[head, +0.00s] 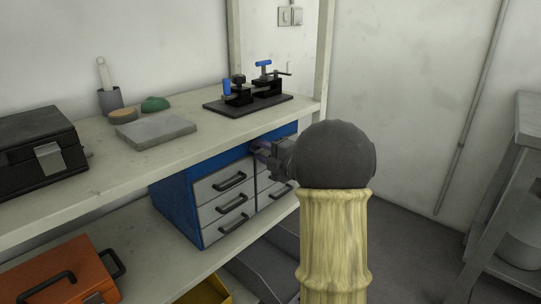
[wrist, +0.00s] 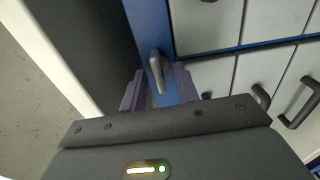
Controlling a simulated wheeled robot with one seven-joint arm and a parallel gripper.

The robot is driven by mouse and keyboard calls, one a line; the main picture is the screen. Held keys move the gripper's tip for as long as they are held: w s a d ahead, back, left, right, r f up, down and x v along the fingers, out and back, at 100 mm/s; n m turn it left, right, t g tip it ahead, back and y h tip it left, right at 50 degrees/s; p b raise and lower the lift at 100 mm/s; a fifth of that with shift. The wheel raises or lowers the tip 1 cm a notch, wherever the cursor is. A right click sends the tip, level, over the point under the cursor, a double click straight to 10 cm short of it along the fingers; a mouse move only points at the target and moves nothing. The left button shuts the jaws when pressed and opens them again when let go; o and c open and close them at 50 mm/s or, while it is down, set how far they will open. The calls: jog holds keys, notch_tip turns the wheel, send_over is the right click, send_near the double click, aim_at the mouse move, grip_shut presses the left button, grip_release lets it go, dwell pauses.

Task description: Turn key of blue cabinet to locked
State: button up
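A grey key-like lever (wrist: 157,72) stands out from this blue frame, slightly tilted in the picture. My gripper (wrist: 158,88) is open, with one purple-grey finger on each side of the key and gaps visible between. In the head view my gripper (head: 262,152) is at the cabinet's upper front, and my arm hides the cabinet's right part and the key.
The workbench top (head: 90,180) lies just above the cabinet. It carries a black clamp fixture (head: 248,100), a grey slab (head: 155,132) and a black case (head: 40,150). An orange toolbox (head: 65,275) sits on the shelf below. A grey stand (head: 500,190) is at right.

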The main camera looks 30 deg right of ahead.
jog(key=p+v, duration=0.4)
jog(key=v, duration=1.3)
jog(key=shift+s, duration=0.15)
jog(key=w+a+f+m+g+h+p, duration=0.4)
jog(key=a+m+h, duration=0.35)
jog(key=m, duration=0.55)
jog(key=s+a+f+m+g+y+p, duration=0.1)
jog(key=s+a+f+m+g+p, duration=0.1)
jog(key=s+a+m+g, duration=0.45)
jog(key=s+a+f+m+g+p, duration=0.1)
jog(key=s+a+m+g+p, duration=0.25)
jog(key=s+a, duration=0.6)
notch_tip(320, 180, up, 37)
jog(key=w+p, duration=0.1)
jog(key=p, duration=3.5)
jog(key=shift+n, duration=0.4)
